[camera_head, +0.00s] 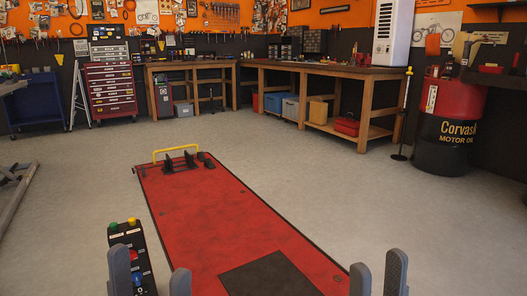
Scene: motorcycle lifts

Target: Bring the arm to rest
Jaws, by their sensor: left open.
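My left gripper (150,280) shows at the bottom edge, left of centre, as two grey fingers standing apart with nothing held between them. A black control box (151,262) with green, yellow, red and blue buttons is seen behind and between these fingers; whether they touch it I cannot tell. My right gripper (378,278) is at the bottom edge, right of centre. Its two grey fingers point up with a narrower gap and nothing visible between them. The rest of both arms is out of view.
A red motorcycle lift (225,215) lies ahead, with a yellow bar (176,149) at its far end. Wooden workbenches (301,106), a red tool chest (110,92) and an oil drum (444,130) line the back.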

